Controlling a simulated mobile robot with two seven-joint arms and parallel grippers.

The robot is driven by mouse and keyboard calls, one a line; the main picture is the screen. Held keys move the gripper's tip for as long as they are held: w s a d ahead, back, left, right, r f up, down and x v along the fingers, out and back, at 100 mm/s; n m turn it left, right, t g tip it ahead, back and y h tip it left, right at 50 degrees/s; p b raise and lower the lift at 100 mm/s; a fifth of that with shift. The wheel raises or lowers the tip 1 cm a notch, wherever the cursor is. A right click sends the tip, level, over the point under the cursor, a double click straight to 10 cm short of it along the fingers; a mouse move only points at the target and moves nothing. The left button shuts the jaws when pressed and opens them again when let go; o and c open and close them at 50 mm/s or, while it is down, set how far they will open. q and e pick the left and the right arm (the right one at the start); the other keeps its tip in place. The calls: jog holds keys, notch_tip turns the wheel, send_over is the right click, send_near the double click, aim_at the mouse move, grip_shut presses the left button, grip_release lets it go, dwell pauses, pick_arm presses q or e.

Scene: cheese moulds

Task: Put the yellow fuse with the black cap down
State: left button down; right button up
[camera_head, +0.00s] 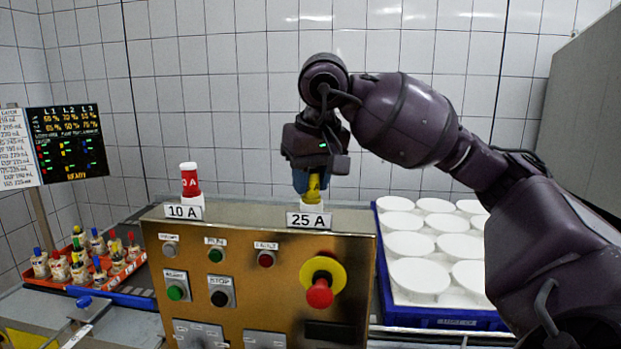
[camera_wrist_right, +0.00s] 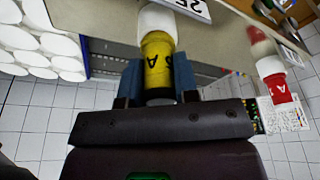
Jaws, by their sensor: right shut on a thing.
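The yellow fuse (camera_head: 313,188) stands upright at the white holder behind the 25 A label (camera_head: 309,220) on the brass control box. My right gripper (camera_head: 308,172) is above it, with its blue fingers shut on the fuse. In the right wrist view the yellow fuse (camera_wrist_right: 158,62) sits between the two fingers, and its far end meets the white holder (camera_wrist_right: 158,20). I cannot tell how deep it sits. My left gripper is not in view.
A red fuse (camera_head: 190,180) stands in the 10 A holder to the left. The brass box (camera_head: 200,247) carries buttons and a red stop knob (camera_head: 320,293). A blue crate (camera_head: 440,318) of white moulds is on the right, an orange tray (camera_head: 88,277) of bottles on the left.

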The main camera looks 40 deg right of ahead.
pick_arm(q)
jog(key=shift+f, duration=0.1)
pick_arm(e)
jog(key=shift+f, duration=0.1)
jog(key=o, duration=0.6)
jog(key=shift+c, duration=0.2)
jog(key=o, duration=0.4)
jog(key=shift+c, duration=0.2)
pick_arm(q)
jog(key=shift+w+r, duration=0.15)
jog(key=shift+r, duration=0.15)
pick_arm(e)
jog(key=shift+r, duration=0.5)
pick_arm(q)
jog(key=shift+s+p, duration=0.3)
jog(key=shift+p, duration=0.1)
pick_arm(e)
jog(key=v, duration=1.1)
jog(key=shift+s, duration=0.15)
